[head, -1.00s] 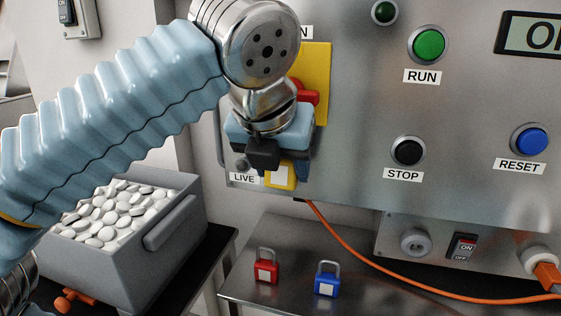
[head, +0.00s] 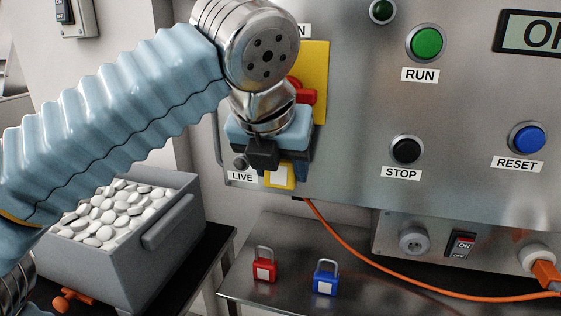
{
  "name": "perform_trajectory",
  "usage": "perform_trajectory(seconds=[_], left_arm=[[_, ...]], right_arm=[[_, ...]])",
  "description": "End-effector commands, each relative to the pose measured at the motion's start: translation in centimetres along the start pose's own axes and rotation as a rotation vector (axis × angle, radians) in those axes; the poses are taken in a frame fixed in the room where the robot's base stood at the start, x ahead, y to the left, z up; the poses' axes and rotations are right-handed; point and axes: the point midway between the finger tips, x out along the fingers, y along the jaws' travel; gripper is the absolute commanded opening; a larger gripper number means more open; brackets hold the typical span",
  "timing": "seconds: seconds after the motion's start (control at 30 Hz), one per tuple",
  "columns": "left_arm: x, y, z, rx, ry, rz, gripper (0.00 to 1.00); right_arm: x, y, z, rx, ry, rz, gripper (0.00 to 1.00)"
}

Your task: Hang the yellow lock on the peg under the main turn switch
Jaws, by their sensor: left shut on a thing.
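My left gripper (head: 266,158) is in front of the lower left of the control panel and is shut on the yellow lock (head: 287,178). Only the lower body of the lock, with its white label, shows below the gripper. Its shackle is hidden. The red handle of the main turn switch (head: 306,92) shows on its yellow plate (head: 318,75), just above and to the right of the gripper. The peg is hidden behind my gripper, so I cannot tell whether the shackle is on it. My right gripper is not in view.
A red lock (head: 264,265) and a blue lock (head: 326,278) stand on the metal table (head: 285,240) below. A grey bin (head: 175,235) of white caps stands at the left. An orange cable (head: 375,265) hangs below the panel. RUN, STOP and RESET buttons are to the right.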

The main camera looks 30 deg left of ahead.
Motion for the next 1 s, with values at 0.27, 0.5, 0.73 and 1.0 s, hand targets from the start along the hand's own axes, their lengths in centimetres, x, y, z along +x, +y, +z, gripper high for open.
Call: perform_trajectory(seconds=[0.27,0.5,0.73,1.0], left_arm=[[-0.02,0.0,0.01,0.0,0.0,0.0,0.2],[-0.02,0.0,0.01,0.0,0.0,0.0,0.83],[0.0,0.0,-0.01,0.0,0.0,0.0,0.83],[-0.01,0.0,0.0,0.0,0.0,0.0,0.83]], right_arm=[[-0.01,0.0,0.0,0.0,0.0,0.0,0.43],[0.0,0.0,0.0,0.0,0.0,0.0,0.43],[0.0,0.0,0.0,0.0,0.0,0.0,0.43],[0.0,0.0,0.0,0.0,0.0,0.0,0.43]])
